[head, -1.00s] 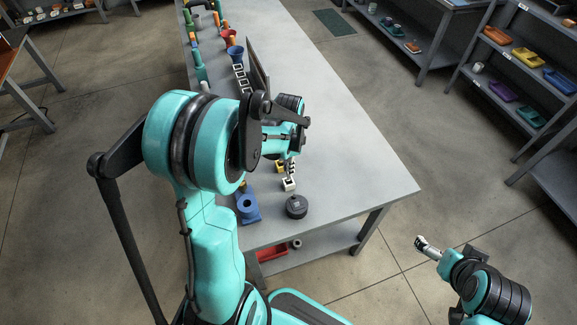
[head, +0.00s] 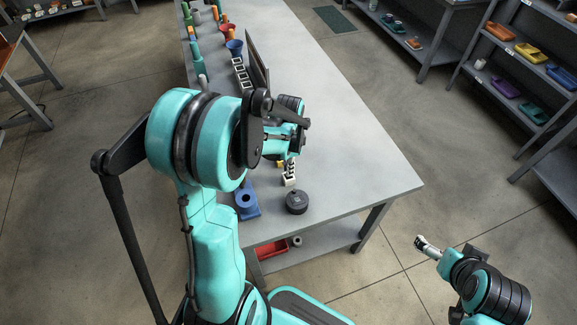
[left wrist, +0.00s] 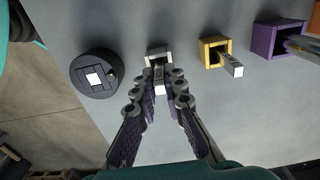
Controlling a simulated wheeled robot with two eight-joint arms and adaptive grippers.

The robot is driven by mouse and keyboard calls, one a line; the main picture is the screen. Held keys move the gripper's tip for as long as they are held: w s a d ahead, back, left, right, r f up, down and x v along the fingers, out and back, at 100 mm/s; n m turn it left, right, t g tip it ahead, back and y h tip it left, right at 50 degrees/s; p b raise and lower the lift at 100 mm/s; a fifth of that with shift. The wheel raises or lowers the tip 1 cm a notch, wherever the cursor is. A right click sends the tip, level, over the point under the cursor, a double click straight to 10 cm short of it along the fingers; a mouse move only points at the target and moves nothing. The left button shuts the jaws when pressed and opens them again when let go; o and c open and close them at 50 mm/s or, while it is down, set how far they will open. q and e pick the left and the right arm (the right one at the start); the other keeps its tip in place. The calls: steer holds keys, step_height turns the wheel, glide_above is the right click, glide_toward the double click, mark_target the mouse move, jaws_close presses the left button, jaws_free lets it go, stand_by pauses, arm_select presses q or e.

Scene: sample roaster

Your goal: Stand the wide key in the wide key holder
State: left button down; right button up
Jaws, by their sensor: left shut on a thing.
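A grey key with a white end (left wrist: 159,89) is between the fingers of my left gripper (left wrist: 160,82) in the left wrist view. The gripper is shut on it. The key's far end meets the opening of a cream-white square holder (left wrist: 157,53), which also shows in the head view (head: 289,181) below the gripper (head: 291,165). I cannot tell how deep the key sits in it. Nothing marks which holder is the wide one. My right gripper (head: 427,246) hangs off the table at lower right; its fingers are too small to read.
A dark round block (left wrist: 94,74) stands left of the white holder. A yellow holder (left wrist: 211,52) with a key and a purple holder (left wrist: 271,42) with a rod-like piece stand to its right. A blue block (head: 247,204) is near the table's front edge. The table's right side (head: 350,150) is clear.

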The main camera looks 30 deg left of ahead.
arm_select(q)
steer(key=shift+f, duration=0.3)
steer(key=c, duration=1.5)
jaws_free()
step_height(320, 180, up, 12)
steer(key=s+d+r+n+t, duration=0.1)
steer(key=s+d+n+t, duration=0.6)
steer(key=s+d, duration=0.3)
steer(key=shift+s+d+r+n, duration=0.3)
steer(key=shift+s+r+n, duration=0.05)
steer(key=shift+s+n, duration=0.15)
